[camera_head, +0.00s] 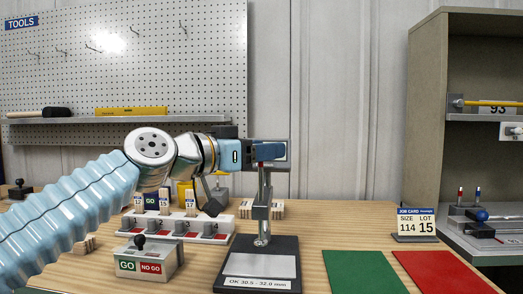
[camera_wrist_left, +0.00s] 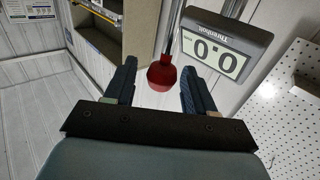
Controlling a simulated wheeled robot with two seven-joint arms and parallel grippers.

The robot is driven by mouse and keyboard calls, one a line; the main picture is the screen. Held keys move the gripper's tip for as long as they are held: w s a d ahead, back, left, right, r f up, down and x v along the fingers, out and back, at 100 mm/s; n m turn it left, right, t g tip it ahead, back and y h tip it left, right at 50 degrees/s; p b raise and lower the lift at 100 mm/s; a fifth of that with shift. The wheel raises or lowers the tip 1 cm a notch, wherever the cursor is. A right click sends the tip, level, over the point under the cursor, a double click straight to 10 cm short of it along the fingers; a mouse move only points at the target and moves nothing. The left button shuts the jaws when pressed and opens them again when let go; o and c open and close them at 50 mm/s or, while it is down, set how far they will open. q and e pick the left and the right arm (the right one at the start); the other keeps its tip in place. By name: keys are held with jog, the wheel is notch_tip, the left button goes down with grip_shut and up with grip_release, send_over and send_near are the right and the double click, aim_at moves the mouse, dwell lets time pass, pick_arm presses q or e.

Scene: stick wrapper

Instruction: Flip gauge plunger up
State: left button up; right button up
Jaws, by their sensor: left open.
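The gauge stand (camera_head: 263,212) rises from a dark base with a light plate (camera_head: 260,265) labelled "OK 30.5 - 32.0 mm". Its head is largely covered by my left gripper (camera_head: 268,152) in the head view. In the left wrist view the gauge display (camera_wrist_left: 222,48) reads 0.0, upside down. A red plunger knob (camera_wrist_left: 162,75) on a thin rod shows between the fingers of my left gripper (camera_wrist_left: 158,78). The fingers are open, with a visible gap on each side of the knob. My right gripper is out of view.
A GO / NO GO box (camera_head: 148,264) with a black knob stands left of the gauge, below my left arm. A numbered rack (camera_head: 178,226) is behind it. Green (camera_head: 362,272) and red (camera_head: 442,271) mats lie right. A job card (camera_head: 415,224) stands behind them, beside a shelf unit (camera_head: 427,110).

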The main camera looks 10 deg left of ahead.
pick_arm(q)
jog(key=shift+s+a+f+b, duration=0.1)
jog(key=shift+s+a+b, duration=0.1)
jog(key=shift+a+b, duration=0.1)
jog(key=b+v, duration=0.5)
jog(key=v, duration=0.8)
jog(key=shift+s, duration=0.1)
